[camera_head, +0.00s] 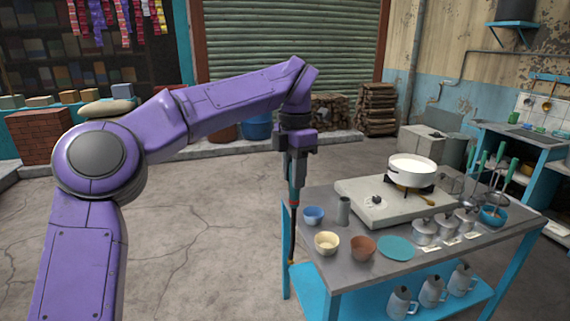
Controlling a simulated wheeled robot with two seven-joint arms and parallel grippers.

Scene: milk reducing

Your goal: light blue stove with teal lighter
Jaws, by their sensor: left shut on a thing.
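My left gripper (296,172) points down just off the left end of the metal table (310,203). It is shut on the teal lighter (295,190), which hangs upright. The lighter has a red band and a long dark stem reaching down beside the table's left edge. A pale grey single-burner stove (360,203) with a dark knob stands on the table, to the right of the lighter and apart from it. A white pot (411,170) sits on its burner. No flame can be made out. My right gripper is not in view.
A blue bowl (313,214), grey cup (343,210), cream bowl (327,243), brown bowl (362,248) and teal plate (396,247) line the table's front left. Lidded metal pots (425,232) and ladles stand right. Several jugs (433,291) stand on the lower shelf. Open floor lies left.

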